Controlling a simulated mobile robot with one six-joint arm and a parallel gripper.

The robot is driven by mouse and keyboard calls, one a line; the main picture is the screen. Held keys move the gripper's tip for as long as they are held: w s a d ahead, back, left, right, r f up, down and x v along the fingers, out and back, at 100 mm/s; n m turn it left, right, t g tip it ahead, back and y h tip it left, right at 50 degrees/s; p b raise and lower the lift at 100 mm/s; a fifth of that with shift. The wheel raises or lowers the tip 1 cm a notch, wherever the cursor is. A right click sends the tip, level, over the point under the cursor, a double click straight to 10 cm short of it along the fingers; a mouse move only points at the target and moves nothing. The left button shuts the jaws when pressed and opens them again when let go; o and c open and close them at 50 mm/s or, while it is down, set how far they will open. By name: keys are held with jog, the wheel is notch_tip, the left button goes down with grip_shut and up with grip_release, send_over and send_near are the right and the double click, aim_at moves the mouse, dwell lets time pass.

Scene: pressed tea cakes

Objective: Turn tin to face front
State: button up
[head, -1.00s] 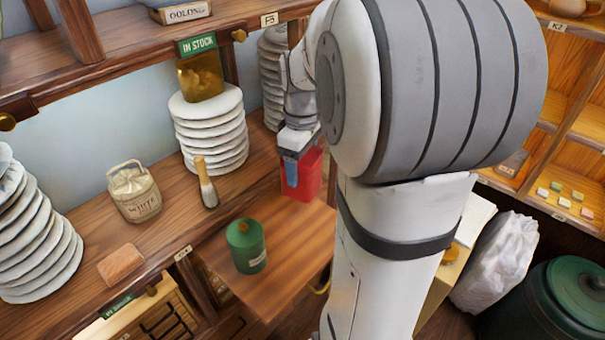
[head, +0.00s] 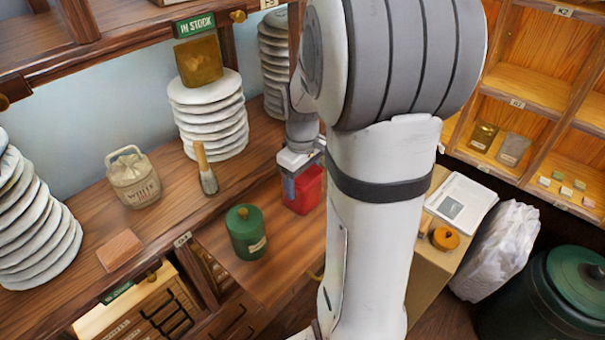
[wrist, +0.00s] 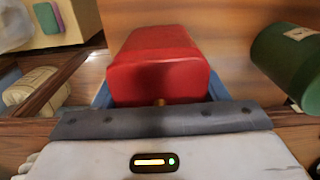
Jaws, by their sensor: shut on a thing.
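My gripper (head: 302,184) is shut on a red tin (head: 308,196), with its blue fingers at the tin's sides. The tin is upright over the wooden pull-out board (head: 285,262), at its back part; I cannot tell whether its base touches. In the wrist view the red tin (wrist: 160,60) fills the space between the fingers, with a small brass knob (wrist: 160,102) at its near end. No label shows on its visible sides. A green tin (head: 246,232) with a brass knob and pale label stands apart on the board, and also shows in the wrist view (wrist: 290,62).
Stacked white-wrapped cakes (head: 210,112), a brush (head: 205,170), a sack marked white (head: 133,178) and a brown brick (head: 120,250) are on the left shelf. An open book (head: 462,205) lies right of my arm. The front of the board is clear.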

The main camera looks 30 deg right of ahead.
jog(key=m, duration=1.3)
jog(key=shift+m, duration=0.4)
jog(key=m, duration=0.4)
jog(key=shift+f, duration=0.35)
jog(key=o, duration=1.1)
